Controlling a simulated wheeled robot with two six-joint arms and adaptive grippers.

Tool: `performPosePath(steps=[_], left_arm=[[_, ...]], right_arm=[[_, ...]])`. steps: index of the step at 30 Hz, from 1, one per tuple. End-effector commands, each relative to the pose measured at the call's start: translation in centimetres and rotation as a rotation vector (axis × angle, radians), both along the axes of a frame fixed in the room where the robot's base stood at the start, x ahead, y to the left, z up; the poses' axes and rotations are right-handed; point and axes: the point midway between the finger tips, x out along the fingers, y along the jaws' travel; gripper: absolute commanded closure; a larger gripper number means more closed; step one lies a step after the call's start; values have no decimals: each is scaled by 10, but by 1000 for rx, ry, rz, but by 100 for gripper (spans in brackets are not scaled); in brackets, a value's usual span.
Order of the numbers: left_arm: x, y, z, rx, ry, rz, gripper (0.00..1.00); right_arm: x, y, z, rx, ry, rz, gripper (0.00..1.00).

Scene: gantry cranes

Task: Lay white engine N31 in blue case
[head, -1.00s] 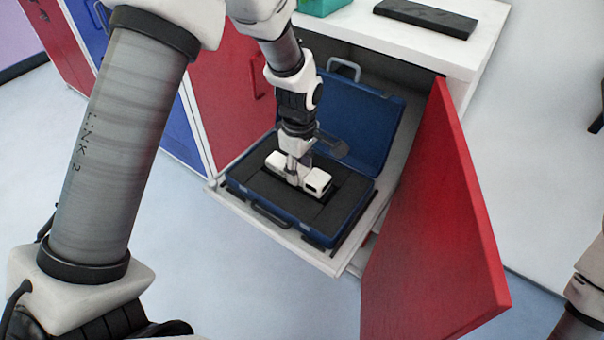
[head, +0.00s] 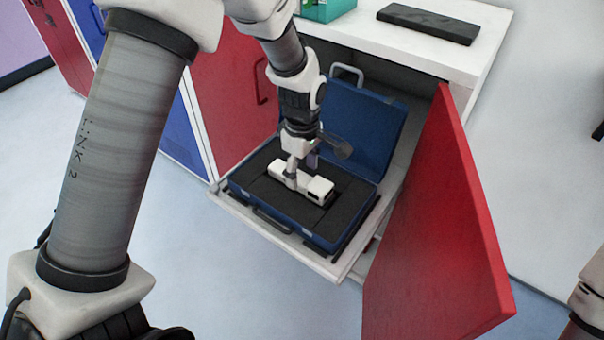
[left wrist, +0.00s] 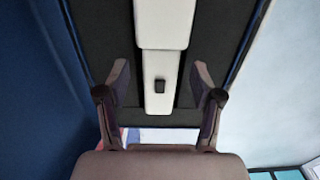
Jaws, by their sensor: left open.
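The white engine (head: 316,188) lies in the dark foam of the open blue case (head: 282,222), whose lid (head: 362,122) stands raised behind it. In the left wrist view the white engine (left wrist: 158,82) runs lengthwise between the finger pads, with a small dark knob on it. My left gripper (head: 293,178) is right over the engine, pointing down. Its fingers (left wrist: 159,92) are open, one on each side of the engine, with a gap on both sides. The engine's underside and how deep it sits in the foam are hidden. My right gripper is not in view.
The case rests on a white pulled-out shelf (head: 338,268) in a cabinet. An open red door (head: 432,225) stands to its right. The white countertop (head: 478,62) above holds a dark slab (head: 428,24) and a green bin (head: 328,9).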

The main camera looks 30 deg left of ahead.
Motion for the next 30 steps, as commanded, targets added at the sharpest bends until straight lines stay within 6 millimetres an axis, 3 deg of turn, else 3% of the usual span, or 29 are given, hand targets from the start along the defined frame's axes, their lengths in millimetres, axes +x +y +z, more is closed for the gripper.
performPosePath(steps=[6, 12, 30], left_arm=[[1, 0, 60, 0, -7, 0, 34], [1, 0, 98, 0, -3, 0, 34], [0, 0, 104, 0, -1, 0, 34]], right_arm=[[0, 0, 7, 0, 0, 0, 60], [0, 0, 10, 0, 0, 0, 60], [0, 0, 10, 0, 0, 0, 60]])
